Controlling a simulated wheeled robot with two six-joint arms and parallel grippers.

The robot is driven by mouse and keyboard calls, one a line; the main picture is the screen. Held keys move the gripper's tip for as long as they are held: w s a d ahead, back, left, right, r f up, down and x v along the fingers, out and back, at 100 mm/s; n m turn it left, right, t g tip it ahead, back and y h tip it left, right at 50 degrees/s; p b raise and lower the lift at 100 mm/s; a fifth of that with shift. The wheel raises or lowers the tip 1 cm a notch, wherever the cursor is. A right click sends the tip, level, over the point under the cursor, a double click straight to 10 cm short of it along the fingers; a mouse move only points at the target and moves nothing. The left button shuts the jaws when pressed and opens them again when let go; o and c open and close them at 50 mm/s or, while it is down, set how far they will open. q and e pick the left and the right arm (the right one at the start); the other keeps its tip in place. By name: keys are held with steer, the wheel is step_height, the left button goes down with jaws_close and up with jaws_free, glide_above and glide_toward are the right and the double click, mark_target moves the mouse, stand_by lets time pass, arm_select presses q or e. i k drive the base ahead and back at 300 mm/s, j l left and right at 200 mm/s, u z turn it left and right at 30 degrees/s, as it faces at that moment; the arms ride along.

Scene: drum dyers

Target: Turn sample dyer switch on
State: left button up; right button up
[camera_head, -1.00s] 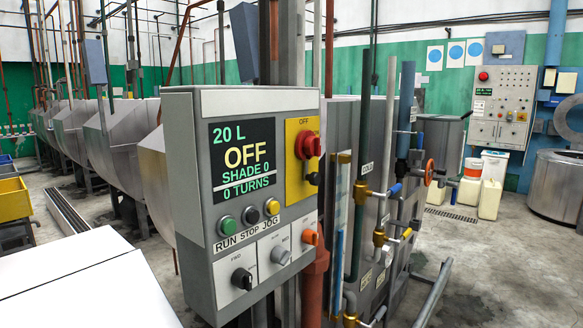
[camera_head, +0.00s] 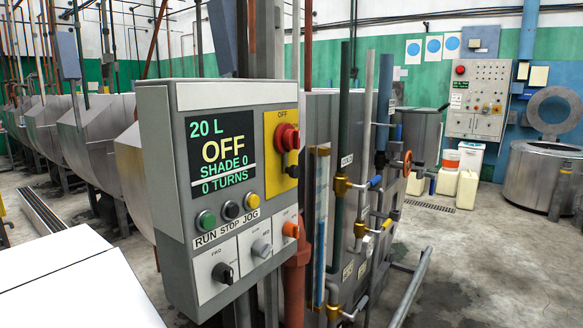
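The grey control box (camera_head: 165,190) stands close in front, left of the middle. Its screen (camera_head: 220,155) reads 20 L, OFF, SHADE 0 and 0 TURNS. A red rotary switch (camera_head: 287,138) sits on a yellow plate (camera_head: 281,189) marked OFF, at the box's upper right. Below are a green button (camera_head: 206,221), a black button (camera_head: 230,210) and a yellow button (camera_head: 252,201), labelled RUN, STOP, JOG. Lower down are a black knob (camera_head: 222,273), a grey knob (camera_head: 261,249) and an orange knob (camera_head: 290,230). Neither of my grippers is in view.
Pipes and valves with a red handwheel (camera_head: 407,163) stand just right of the box. A white surface (camera_head: 75,285) fills the lower left. A second panel (camera_head: 488,100) hangs on the far wall, with white containers (camera_head: 467,189) below. Floor at the right is open.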

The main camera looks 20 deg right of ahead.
mark_target(286, 136)
steer(key=z, duration=0.5)
steer(key=i+l+z, duration=0.15)
steer(key=z, duration=0.25)
steer(key=i+l+z, duration=0.15)
steer(key=z, duration=0.2)
steer(key=i+l+z, duration=0.2)
steer(key=z, duration=0.2)
